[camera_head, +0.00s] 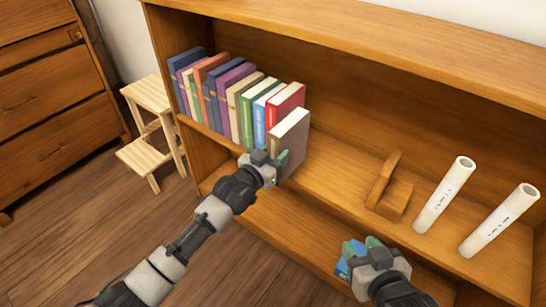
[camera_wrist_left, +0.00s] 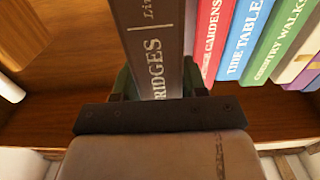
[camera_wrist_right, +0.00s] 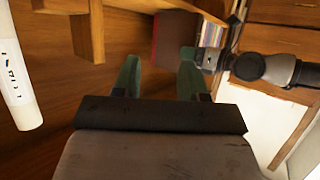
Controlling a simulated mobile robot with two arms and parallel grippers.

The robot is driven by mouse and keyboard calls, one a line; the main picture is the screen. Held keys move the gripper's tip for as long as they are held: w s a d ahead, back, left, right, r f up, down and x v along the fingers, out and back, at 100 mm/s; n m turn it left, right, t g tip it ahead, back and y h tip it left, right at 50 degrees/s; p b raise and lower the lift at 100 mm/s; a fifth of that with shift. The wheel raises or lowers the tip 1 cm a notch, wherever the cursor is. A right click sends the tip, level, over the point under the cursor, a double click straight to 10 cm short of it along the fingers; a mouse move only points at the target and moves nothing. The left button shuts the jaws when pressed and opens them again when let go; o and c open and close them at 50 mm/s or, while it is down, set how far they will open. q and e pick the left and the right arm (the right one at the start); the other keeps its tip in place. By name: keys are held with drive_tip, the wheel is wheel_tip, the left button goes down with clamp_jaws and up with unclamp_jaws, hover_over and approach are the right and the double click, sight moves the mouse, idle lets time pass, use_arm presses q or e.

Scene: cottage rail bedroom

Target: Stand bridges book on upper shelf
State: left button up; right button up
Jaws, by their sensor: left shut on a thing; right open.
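The brown-grey bridges book (camera_head: 289,133) stands upright at the right end of the row of books on the upper shelf (camera_head: 335,160). Its spine (camera_wrist_left: 155,60) shows "RIDGES" in the left wrist view. My left gripper (camera_head: 272,163) is shut on the book's lower spine part. A narrow gap shows between this book and the red book (camera_wrist_left: 213,40) in the left wrist view. My right gripper (camera_head: 360,248) is open and empty in front of the shelf, to the right; its fingers (camera_wrist_right: 158,80) stand apart in the right wrist view.
A wooden bookend (camera_head: 395,200) and two white paper rolls (camera_head: 444,195) (camera_head: 500,220) stand to the right on the upper shelf. Bare shelf lies between the book and bookend. A step stool (camera_head: 150,95) stands left.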

use_arm(q)
drive_tip(key=shift+w+a+b, duration=0.4)
drive_tip(key=shift+w+a, duration=0.15)
drive_tip(key=shift+a, duration=0.2)
drive_tip(key=shift+f, duration=0.2)
use_arm(e)
drive_tip(key=r+t, duration=0.1)
drive_tip(key=w+r+t, duration=0.1)
drive_tip(key=a+r, duration=0.1)
drive_tip(key=shift+w+t+y, duration=0.25)
drive_tip(key=shift+t+y, duration=0.15)
